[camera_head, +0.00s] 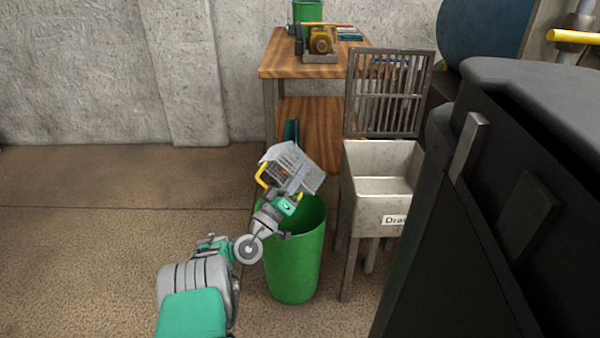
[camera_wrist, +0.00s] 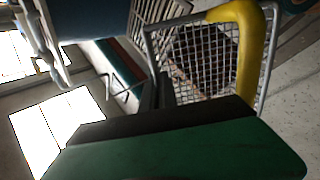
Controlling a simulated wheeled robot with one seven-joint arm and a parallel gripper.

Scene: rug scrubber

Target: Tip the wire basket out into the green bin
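The wire basket (camera_head: 296,168), grey mesh with a yellow handle (camera_head: 263,174), is held in the air, tilted, over the back rim of the green bin (camera_head: 293,265). My gripper (camera_head: 285,203) is just below the basket and appears shut on it; the exact grip is hard to see. In the wrist view the basket's mesh (camera_wrist: 205,62) and yellow handle (camera_wrist: 247,50) are just beyond the dark fingers. Something brown shows through the mesh; I cannot tell whether it is inside. The bin stands upright on the floor; its inside is mostly hidden.
A sink labelled "Drai…" (camera_head: 378,180), with a raised grate (camera_head: 390,95), stands right of the bin. A large black unit (camera_head: 440,230) fills the right. The floor at left is clear.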

